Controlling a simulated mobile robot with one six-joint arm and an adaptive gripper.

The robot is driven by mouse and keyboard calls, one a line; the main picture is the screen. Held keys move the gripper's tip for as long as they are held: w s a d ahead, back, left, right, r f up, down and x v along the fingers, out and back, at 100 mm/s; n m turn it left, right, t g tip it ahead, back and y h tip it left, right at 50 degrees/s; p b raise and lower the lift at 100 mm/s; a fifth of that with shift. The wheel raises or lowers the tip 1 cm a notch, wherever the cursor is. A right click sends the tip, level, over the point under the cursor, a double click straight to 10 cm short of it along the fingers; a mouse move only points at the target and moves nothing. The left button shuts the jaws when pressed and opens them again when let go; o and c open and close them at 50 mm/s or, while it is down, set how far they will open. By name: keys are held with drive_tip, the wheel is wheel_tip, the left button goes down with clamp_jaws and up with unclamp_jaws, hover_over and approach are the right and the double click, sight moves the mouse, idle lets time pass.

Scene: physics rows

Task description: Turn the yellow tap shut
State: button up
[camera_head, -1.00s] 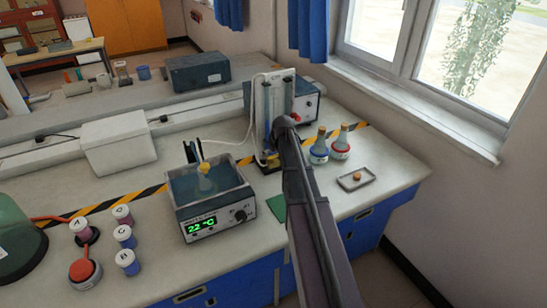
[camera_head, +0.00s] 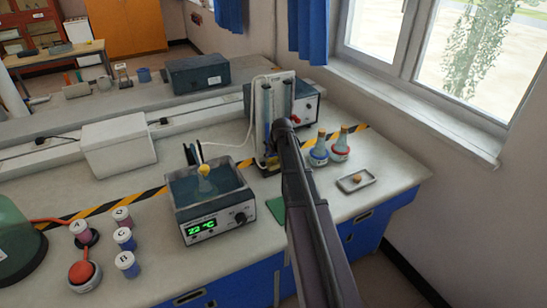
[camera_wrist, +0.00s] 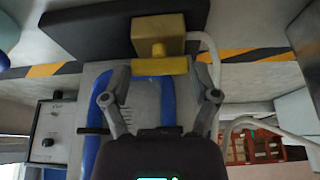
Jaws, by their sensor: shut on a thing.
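The yellow tap shows in the wrist view as a square yellow block with a yellow bar handle (camera_wrist: 160,66) in front of it. The bar lies crosswise between my fingertips, and my gripper (camera_wrist: 160,70) is shut on it. The tap sits at the foot of an upright stand (camera_head: 266,105) with blue tubes, seen in the head view at the back of the bench. In the head view my own arm hides the gripper and most of the tap.
Left of the stand is a water bath (camera_head: 208,200) with a flask in it, its display lit green. A small tray (camera_head: 357,180) lies nearer the bench's right edge.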

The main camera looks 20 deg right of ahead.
drive_tip(key=shift+a+m+g+h, duration=0.2)
drive_tip(key=shift+m+h, duration=0.45)
drive_tip(key=shift+m, duration=1.05)
drive_tip(key=shift+m+g+h, duration=0.3)
drive_tip(key=shift+m+h, duration=0.35)
drive_tip(key=shift+m, duration=1.05)
drive_tip(key=o, duration=1)
drive_tip(key=shift+n, duration=0.3)
